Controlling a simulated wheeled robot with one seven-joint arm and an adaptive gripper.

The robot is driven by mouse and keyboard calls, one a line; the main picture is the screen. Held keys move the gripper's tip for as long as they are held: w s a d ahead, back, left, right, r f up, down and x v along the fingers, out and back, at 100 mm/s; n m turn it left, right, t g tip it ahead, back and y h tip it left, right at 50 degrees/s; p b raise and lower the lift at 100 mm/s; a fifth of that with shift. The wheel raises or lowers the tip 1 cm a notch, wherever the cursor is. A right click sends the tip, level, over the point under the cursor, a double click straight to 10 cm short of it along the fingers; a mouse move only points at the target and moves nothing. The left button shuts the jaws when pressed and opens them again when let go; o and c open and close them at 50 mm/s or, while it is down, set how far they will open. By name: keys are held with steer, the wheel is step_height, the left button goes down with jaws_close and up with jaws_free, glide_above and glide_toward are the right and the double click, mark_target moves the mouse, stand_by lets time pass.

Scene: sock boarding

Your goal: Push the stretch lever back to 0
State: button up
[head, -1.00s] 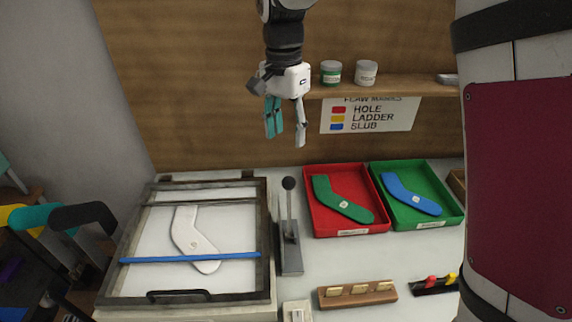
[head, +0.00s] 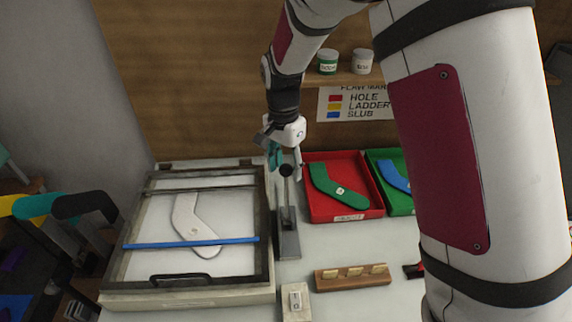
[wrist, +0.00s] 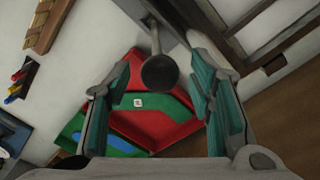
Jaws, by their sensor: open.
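The stretch lever (head: 286,190) stands upright beside the framed board, with a dark ball knob (head: 286,170) on top and a grey slotted base (head: 289,243). My gripper (head: 285,172) is at knob height, just behind the lever. In the wrist view, my gripper (wrist: 168,100) is open, and the knob (wrist: 160,73) shows between and a little beyond the fingertips. I cannot tell whether a finger touches it. The lever's scale marks are not readable.
The framed board (head: 200,298) holds a white sock form (head: 188,212) under a blue bar (head: 190,243). A red tray (head: 345,217) with a green form and a green tray (head: 401,204) stand right of the lever. A wooden block (head: 352,281) and a switch (head: 296,300) sit in front.

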jaws_close()
steer(key=w+f+b, duration=0.1)
steer(key=w+b, duration=0.2)
steer(key=w, duration=0.3)
steer(key=shift+w+f, duration=0.15)
steer(key=shift+f, duration=0.25)
steer(key=shift+c, duration=2.2)
jaws_free()
steer(key=o, duration=0.4)
steer(key=shift+w+f, duration=0.1)
steer(key=shift+w, duration=0.05)
steer(key=shift+o, duration=0.2)
